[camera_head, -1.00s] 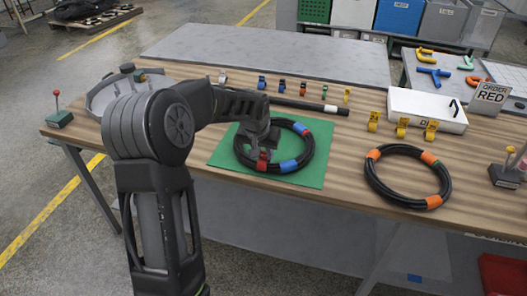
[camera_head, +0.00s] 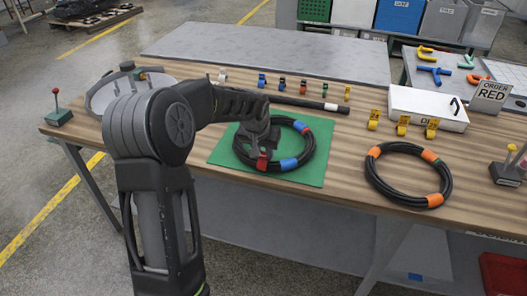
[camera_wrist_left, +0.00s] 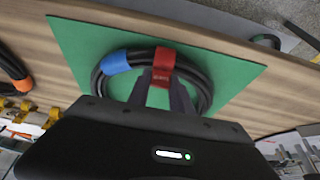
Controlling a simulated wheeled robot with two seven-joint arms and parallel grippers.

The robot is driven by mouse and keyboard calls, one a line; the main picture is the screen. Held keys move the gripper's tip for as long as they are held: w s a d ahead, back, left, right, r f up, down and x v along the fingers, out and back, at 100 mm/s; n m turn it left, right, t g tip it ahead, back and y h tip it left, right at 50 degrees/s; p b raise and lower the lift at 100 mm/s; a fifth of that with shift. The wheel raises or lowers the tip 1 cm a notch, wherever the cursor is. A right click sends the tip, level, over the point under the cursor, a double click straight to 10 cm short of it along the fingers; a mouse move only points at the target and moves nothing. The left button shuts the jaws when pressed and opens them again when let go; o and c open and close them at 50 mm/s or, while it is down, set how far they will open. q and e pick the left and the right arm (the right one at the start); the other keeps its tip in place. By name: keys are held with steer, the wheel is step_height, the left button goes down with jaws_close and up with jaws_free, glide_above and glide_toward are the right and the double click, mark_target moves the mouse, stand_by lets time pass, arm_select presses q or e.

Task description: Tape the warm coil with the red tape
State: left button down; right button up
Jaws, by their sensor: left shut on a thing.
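A black hose coil (camera_head: 313,158) with blue bands and a red band lies on a green mat (camera_head: 222,157). A second black coil (camera_head: 378,186) with orange bands and a small green band lies bare on the wood to its right. My left gripper (camera_head: 262,155) reaches down to the near left part of the coil on the mat. It is shut on the red tape (camera_wrist_left: 164,66), which sits across that coil beside a blue band (camera_wrist_left: 116,62). The fingertips are partly hidden by the wrist. My right gripper is not in view.
Several small coloured clips (camera_head: 282,87) stand behind a black rod (camera_head: 298,102). Yellow clips (camera_head: 402,125) stand before a white box (camera_head: 428,108). A sign (camera_head: 489,96) reads "ORDER RED". A round grey tray (camera_head: 100,95) is at left. Wood between mat and right coil is clear.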

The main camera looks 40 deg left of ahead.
arm_select(q)
steer(key=shift+s+f+b, duration=0.1)
steer(key=shift+f+b, duration=0.2)
steer(key=shift+f, duration=0.15)
steer(key=shift+s+d+f, duration=0.15)
steer(key=shift+s+f, duration=0.05)
steer(key=shift+f, duration=0.15)
steer(key=c, duration=1.3)
jaws_free()
steer(key=shift+c, duration=0.2)
steer(key=shift+o, duration=1.3)
steer(key=shift+r, duration=0.15)
steer(key=shift+s+r+b, duration=0.1)
steer(key=shift+r+b, duration=0.15)
steer(key=shift+b, duration=0.05)
steer(key=a+v, duration=0.1)
steer(key=v, duration=0.6)
steer(key=shift+w+d+r, duration=0.2)
steer(key=shift+d+r, duration=0.25)
steer(key=shift+r, duration=0.1)
